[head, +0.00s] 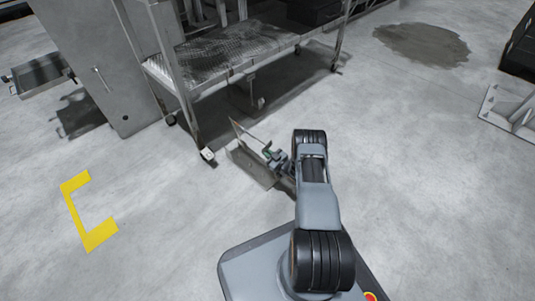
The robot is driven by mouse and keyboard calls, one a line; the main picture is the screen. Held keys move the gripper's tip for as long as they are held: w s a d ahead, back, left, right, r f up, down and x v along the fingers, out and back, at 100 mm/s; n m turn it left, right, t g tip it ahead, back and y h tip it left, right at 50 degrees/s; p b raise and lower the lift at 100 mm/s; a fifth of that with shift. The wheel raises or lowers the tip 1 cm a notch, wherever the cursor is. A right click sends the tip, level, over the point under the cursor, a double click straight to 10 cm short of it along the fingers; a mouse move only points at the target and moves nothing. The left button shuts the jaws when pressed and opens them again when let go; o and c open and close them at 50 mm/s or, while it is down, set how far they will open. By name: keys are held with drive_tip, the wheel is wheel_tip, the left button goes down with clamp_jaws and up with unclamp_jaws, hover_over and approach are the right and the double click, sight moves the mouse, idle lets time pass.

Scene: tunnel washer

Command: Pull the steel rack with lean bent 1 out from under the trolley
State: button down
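The trolley (232,45) stands in the upper middle, with a wet-looking steel shelf on legs with castors. A low grey steel piece that looks like the rack (249,166) lies on the floor in front of the trolley, just right of its near front castor (208,155). A thin bent rod rises from it towards the trolley. My gripper (274,155) is at the right side of this piece, low near the floor. The fingers are small and partly hidden by my wrist, so I cannot tell whether they hold the piece.
A grey steel cabinet (92,58) stands left of the trolley. A yellow floor marking (88,212) lies at the lower left. A wet patch (422,44) is at the upper right. A pale metal bracket (510,112) stands at the right edge. The floor right of my arm is clear.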

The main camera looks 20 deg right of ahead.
drive_tip(key=shift+a, duration=0.1)
drive_tip(key=c, duration=1.2)
unclamp_jaws()
drive_tip(key=p+v, duration=0.4)
drive_tip(key=v, duration=0.9)
drive_tip(key=shift+s+p, duration=0.35)
drive_tip(key=shift+s, duration=0.05)
